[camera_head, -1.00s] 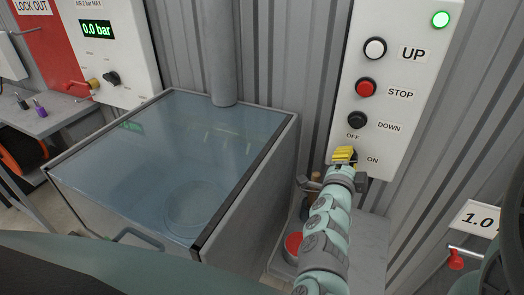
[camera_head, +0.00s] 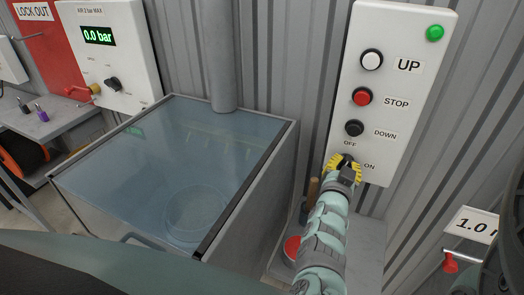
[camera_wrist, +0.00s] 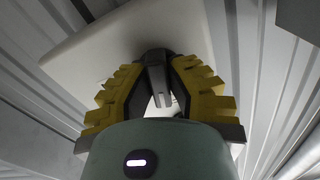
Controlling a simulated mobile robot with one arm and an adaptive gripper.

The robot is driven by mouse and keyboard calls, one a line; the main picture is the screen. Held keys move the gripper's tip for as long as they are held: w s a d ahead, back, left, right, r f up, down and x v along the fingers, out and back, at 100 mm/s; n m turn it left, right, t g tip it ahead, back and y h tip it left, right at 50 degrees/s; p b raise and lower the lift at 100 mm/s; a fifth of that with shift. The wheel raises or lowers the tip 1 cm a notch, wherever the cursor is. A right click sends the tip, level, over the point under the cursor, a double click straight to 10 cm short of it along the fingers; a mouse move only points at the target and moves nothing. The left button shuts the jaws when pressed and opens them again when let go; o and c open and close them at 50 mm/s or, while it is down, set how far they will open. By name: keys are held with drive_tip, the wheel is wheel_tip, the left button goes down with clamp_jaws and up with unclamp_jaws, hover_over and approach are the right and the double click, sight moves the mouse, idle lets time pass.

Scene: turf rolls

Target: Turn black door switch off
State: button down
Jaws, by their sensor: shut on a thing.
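The black door switch (camera_wrist: 155,80) is a dark rotary knob at the bottom of the white control panel (camera_head: 398,60), below the DOWN button, with OFF and ON labels above and to its right. My gripper (camera_head: 344,166) is at the switch, and its yellow ribbed fingers cover most of it in the head view. In the wrist view my gripper (camera_wrist: 157,72) has its two yellow fingers on either side of the dark knob, shut on it.
White UP (camera_head: 372,60), red STOP (camera_head: 362,97) and black DOWN (camera_head: 354,128) buttons sit above the switch. A glass-topped cabinet (camera_head: 279,160) stands left of my arm. A red-lidded item (camera_head: 292,248) stands beside my arm. Corrugated wall lies behind.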

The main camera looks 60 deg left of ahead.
drive_tip(key=shift+f+n, duration=0.1)
drive_tip(key=shift+n, duration=1.5)
drive_tip(key=c, duration=0.9)
unclamp_jaws()
drive_tip(key=shift+c, duration=0.2)
drive_tip(key=v, duration=1.2)
